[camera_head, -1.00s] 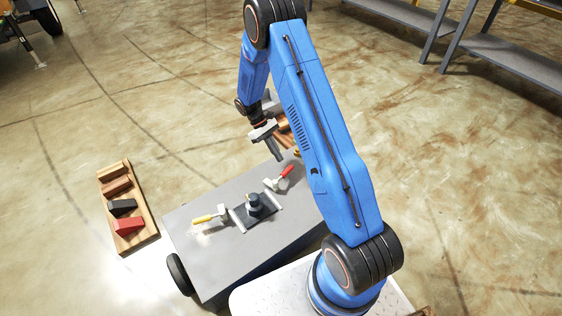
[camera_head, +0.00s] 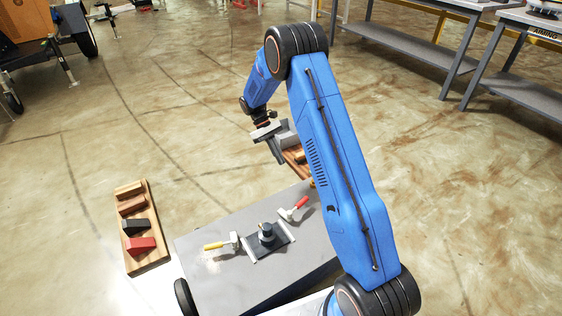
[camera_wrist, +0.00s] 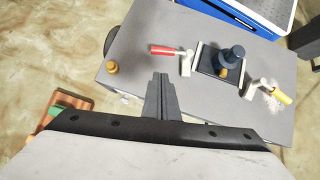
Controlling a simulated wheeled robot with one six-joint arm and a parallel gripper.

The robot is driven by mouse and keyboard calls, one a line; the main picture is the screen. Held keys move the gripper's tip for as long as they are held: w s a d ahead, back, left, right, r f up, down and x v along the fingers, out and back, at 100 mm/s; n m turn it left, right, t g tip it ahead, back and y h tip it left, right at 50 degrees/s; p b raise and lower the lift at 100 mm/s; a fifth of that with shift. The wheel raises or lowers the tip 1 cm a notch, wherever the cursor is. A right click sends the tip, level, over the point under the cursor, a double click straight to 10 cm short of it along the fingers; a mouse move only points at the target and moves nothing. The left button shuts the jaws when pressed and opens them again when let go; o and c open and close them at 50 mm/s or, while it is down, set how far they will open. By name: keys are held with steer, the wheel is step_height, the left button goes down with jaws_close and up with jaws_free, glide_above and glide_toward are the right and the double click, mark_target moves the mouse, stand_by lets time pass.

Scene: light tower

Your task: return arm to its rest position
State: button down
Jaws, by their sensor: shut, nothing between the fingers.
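My blue arm (camera_head: 335,160) rises from the lower right of the head view and folds over to the left. My gripper (camera_head: 276,152) hangs from its end, pointing down, above the far right corner of the grey table (camera_head: 205,260). It also shows at the lower middle of the wrist view (camera_wrist: 162,92), its fingers together and empty. A dark fixture with a round knob (camera_head: 267,236) sits on the table, well apart from my gripper. A red-handled clamp (camera_head: 295,208) and a yellow-handled clamp (camera_head: 221,243) stand on either side of it.
A wooden tray (camera_head: 160,262) with several coloured blocks lies on the floor left of the table. Another wooden tray (camera_head: 294,157) is partly hidden behind my gripper. Grey benches (camera_head: 400,46) stand at the upper right. A wheeled machine (camera_head: 40,38) is at the upper left. Open floor lies between.

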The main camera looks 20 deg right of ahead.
steer(key=shift+r, duration=0.1)
stand_by(0.3)
steer(key=s+r+m+t+y, duration=0.1)
steer(key=s+r+t, duration=0.1)
steer(key=s+r, duration=0.55)
steer(key=s+r+t, duration=0.2)
steer(key=s+r, duration=0.2)
steer(key=r, duration=0.6)
steer(key=s+r+m+t+y, duration=0.1)
steer(key=s+r, duration=0.5)
steer(key=r, duration=0.2)
steer(key=s+r+m+t, duration=0.1)
steer(key=s+r+t, duration=0.1)
steer(key=s, duration=1)
steer(key=s+r+m+t+y, duration=0.1)
steer(key=s+t, duration=0.4)
steer(key=s, duration=0.8)
steer(key=shift+s+a+r+m, duration=0.15)
steer(key=shift+a+r+m, duration=0.2)
steer(key=shift+r, duration=0.55)
